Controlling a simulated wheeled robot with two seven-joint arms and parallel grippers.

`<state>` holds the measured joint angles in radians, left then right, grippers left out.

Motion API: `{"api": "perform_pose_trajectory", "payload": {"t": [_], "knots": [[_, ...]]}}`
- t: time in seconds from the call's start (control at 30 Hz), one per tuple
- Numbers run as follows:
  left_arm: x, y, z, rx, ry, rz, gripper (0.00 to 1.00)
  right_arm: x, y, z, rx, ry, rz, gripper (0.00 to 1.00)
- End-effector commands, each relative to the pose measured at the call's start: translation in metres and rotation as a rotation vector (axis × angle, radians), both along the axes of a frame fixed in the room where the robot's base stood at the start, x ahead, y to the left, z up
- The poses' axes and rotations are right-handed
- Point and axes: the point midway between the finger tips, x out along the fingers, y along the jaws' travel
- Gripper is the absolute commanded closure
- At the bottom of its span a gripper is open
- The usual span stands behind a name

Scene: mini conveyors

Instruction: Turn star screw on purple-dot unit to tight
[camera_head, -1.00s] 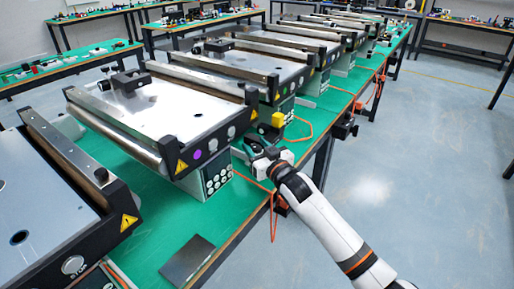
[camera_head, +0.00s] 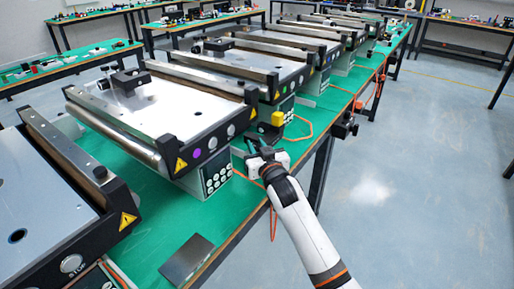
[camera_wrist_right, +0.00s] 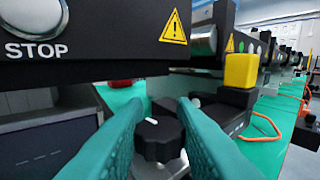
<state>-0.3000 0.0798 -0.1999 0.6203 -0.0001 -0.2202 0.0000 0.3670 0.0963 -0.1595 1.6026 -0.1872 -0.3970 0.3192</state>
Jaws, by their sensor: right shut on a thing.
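The purple-dot unit (camera_head: 160,108) is a mini conveyor with a flat metal bed. Its purple dot (camera_head: 197,154) is on the dark front panel, beside round buttons. The star screw (camera_wrist_right: 160,139) is a black lobed knob, low beside the unit in the right wrist view. My right gripper (camera_head: 257,146) is at the unit's right front corner. In the right wrist view its teal fingers (camera_wrist_right: 158,108) are on either side of the knob, shut on it. The fingers cover the knob's sides; its tightness cannot be told. My left gripper is out of view.
A yellow block (camera_wrist_right: 241,72) on a black base stands just beyond the knob. An orange cable (camera_head: 303,128) lies on the green table (camera_head: 215,215). A dark plate (camera_head: 187,260) lies near the table's front edge. More conveyors stand in the row.

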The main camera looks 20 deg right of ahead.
Motion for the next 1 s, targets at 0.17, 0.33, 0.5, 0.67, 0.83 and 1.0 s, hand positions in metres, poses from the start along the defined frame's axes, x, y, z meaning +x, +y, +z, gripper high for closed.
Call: {"api": "perform_pose_trajectory", "payload": {"t": [0.17, 0.33, 0.5, 0.67, 0.83, 1.0], "knots": [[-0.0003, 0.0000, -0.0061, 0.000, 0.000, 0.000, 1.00, 0.0001, 0.0010, 0.0023, 0.005, -0.006, -0.071, 0.99], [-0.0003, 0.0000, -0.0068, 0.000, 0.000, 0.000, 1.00, -0.0004, -0.0003, 0.0025, 0.002, -0.003, -0.096, 0.99], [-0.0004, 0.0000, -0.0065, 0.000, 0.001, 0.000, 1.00, -0.0003, -0.0005, 0.0026, 0.001, -0.002, -0.096, 0.99], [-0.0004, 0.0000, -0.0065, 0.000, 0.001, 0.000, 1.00, -0.0003, -0.0006, 0.0025, 0.000, -0.002, -0.096, 0.66], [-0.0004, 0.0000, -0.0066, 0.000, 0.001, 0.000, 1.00, -0.0004, -0.0006, 0.0014, 0.000, 0.000, -0.096, 0.54], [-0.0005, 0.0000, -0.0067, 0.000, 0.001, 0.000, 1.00, -0.0007, -0.0007, 0.0006, 0.000, 0.001, -0.096, 0.54]]}}
